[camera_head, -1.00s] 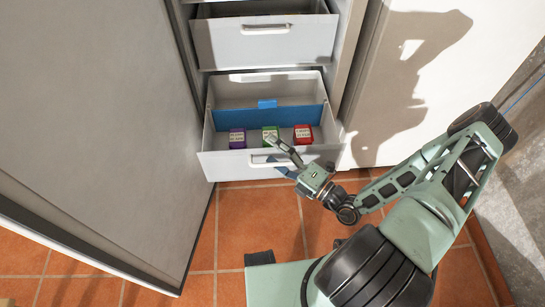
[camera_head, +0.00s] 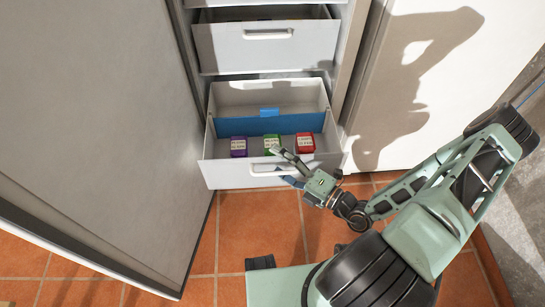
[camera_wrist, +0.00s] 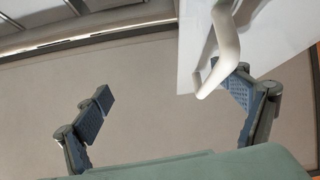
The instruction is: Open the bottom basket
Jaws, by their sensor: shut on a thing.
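The bottom basket (camera_head: 222,176) is a white drawer, pulled well out of the tall white cabinet, with its inside in view. Its front has a pale bar handle (camera_head: 262,170), which also shows in the wrist view (camera_wrist: 226,38). Inside the basket are a purple box (camera_head: 238,147), a green box (camera_head: 272,145) and a red box (camera_head: 305,143), before a blue divider (camera_head: 240,126).
Another white drawer (camera_head: 215,45) above is partly out. A large white door (camera_head: 90,120) stands along the left. A white panel (camera_head: 400,110) is on the right. The orange tiled floor (camera_head: 245,220) in front of the basket is clear up to my base.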

